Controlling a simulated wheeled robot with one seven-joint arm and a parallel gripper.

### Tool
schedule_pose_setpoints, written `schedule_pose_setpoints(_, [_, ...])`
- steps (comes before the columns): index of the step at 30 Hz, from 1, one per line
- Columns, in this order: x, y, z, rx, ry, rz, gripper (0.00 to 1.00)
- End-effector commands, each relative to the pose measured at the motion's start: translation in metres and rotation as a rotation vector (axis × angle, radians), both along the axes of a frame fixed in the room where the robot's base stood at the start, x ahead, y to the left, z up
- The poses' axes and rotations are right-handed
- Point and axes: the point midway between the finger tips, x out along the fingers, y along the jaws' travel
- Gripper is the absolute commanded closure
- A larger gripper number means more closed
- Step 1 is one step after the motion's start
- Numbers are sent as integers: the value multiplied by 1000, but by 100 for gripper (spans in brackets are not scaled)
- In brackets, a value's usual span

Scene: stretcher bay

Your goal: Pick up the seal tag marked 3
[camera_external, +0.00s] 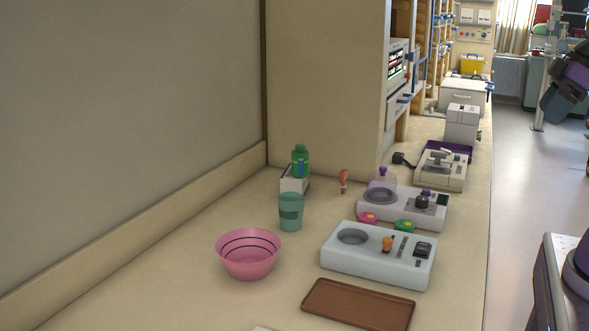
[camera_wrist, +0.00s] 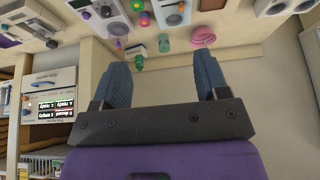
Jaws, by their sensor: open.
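No tag with a readable 3 shows in either view. Two small flat discs lie on the counter by the grey-white devices: a pink one (camera_external: 369,217) and a green one (camera_external: 404,226), each with a yellowish middle. Their marks are too small to read, so I cannot tell whether either is a seal tag. In the wrist view the pink disc (camera_wrist: 144,19) is small and far off. My gripper (camera_wrist: 160,62) is open with nothing between its blue fingers. In the external view it is at the right edge (camera_external: 553,106), partly cut off, well away from the discs.
The counter (camera_external: 215,300) holds a pink bowl (camera_external: 248,256), teal cup (camera_external: 290,213), green bottle (camera_external: 300,162), brown tray (camera_external: 357,307), and a pale device (camera_external: 377,264) with an orange knob. More devices stand behind. A cabinet (camera_external: 325,90) rises at the back.

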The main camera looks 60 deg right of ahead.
Motion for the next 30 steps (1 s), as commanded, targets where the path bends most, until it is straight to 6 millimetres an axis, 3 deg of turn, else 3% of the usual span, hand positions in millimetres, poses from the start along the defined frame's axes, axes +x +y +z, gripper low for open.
schedule_pose_setpoints(5, [9,-1,5,-3,8,-3,32])
schedule_pose_setpoints(8, [28,-4,15,-8,26,-5,32])
schedule_pose_setpoints(20, [153,-35,49,-35,123,-21,32])
schedule_pose_setpoints(30, [267,-79,38,-44,207,-31,32])
